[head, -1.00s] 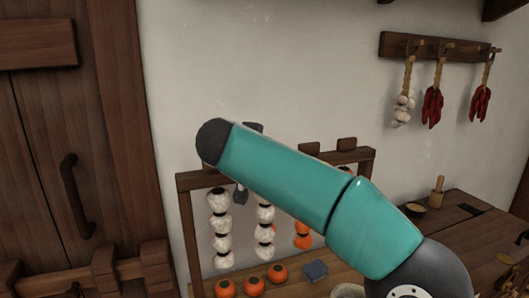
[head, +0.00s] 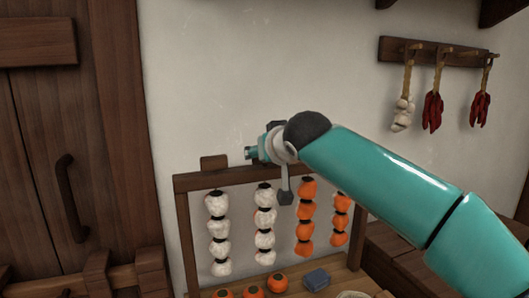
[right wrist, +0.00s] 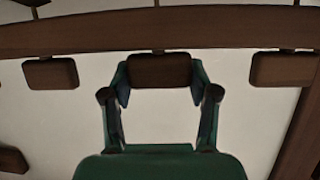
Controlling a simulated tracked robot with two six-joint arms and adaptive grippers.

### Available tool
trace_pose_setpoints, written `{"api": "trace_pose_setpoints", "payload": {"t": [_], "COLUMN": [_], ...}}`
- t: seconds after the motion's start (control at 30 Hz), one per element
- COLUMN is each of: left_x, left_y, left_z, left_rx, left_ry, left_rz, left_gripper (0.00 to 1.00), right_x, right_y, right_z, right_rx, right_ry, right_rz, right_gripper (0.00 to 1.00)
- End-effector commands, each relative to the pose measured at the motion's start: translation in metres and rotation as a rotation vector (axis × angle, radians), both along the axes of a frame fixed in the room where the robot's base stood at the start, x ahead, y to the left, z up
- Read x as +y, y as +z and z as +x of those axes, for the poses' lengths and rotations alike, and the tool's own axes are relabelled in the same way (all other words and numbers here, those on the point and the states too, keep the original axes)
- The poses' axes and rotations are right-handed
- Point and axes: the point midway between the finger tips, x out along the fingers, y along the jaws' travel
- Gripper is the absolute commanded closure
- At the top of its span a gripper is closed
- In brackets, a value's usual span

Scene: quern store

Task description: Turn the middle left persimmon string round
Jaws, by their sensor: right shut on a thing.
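Four persimmon strings hang from a wooden rack (head: 225,179). The middle left string (head: 265,240) is whitish with dark gaps and hangs straight. The far left string (head: 218,229) is whitish too; the middle right (head: 305,231) and far right (head: 339,223) strings are orange. My right gripper (head: 258,152) is at the rack's top bar above the middle left string, partly hidden by its own wrist. In the right wrist view my right gripper (right wrist: 160,75) is shut on a wooden block (right wrist: 160,70), one finger on each side. My left gripper is in neither view.
Other wooden blocks flank the held one, at left (right wrist: 50,73) and right (right wrist: 283,69). Loose orange persimmons (head: 278,283) and a blue-grey block (head: 316,279) lie below the rack. Garlic (head: 403,105) and red chillies (head: 433,110) hang on the wall at right.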

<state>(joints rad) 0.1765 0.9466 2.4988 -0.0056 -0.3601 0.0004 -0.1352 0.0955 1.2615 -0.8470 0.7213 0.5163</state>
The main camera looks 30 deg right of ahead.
Motion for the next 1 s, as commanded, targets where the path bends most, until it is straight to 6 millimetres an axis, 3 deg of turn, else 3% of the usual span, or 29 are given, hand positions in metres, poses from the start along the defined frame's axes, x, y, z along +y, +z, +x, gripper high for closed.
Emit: {"api": "trace_pose_setpoints", "payload": {"t": [0.63,0.67,0.7,0.8,1.0], "left_x": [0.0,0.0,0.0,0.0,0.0], "left_y": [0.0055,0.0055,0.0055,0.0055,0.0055], "left_z": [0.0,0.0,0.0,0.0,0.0], "left_rx": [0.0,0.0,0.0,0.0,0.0], "left_ry": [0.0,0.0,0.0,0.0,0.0], "left_rz": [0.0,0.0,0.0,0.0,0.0], "left_gripper": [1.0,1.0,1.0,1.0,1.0], "right_x": [0.0001,0.0002,0.0002,0.0001,0.0], "right_y": [0.0006,0.0006,0.0006,0.0004,0.0], "right_z": [-0.0001,-0.0001,-0.0001,-0.0001,-0.0001], "right_rx": [-0.001,-0.001,-0.001,-0.001,0.0], "right_ry": [0.071,0.071,0.071,0.071,0.069], "right_rz": [-0.001,-0.001,-0.001,-0.001,0.0], "right_gripper": [0.75,0.37,0.31,0.15,0.15]}}
